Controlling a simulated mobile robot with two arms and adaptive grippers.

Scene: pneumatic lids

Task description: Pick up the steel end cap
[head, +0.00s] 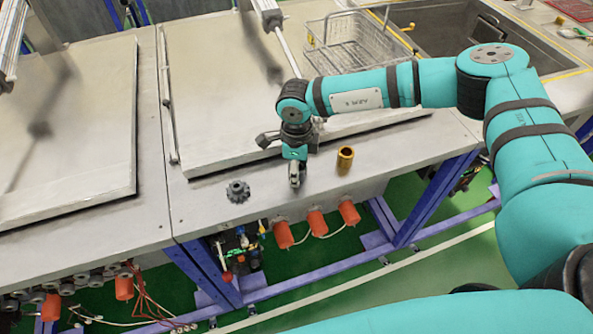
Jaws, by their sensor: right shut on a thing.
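My right gripper (294,182) points down at the front edge of the grey bench, below the teal arm. It is shut on a small grey metal piece, which I take to be the steel end cap (294,174); the fingers and wrist hide most of it. I cannot tell whether it still touches the bench top. My left gripper is not in view.
A dark grey gear (238,191) lies left of the gripper and a brass bushing (345,159) stands right of it. Behind are a large metal lid (215,110), a wire basket (358,45) and a sink (445,35). Orange cylinders (317,222) hang below the bench edge.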

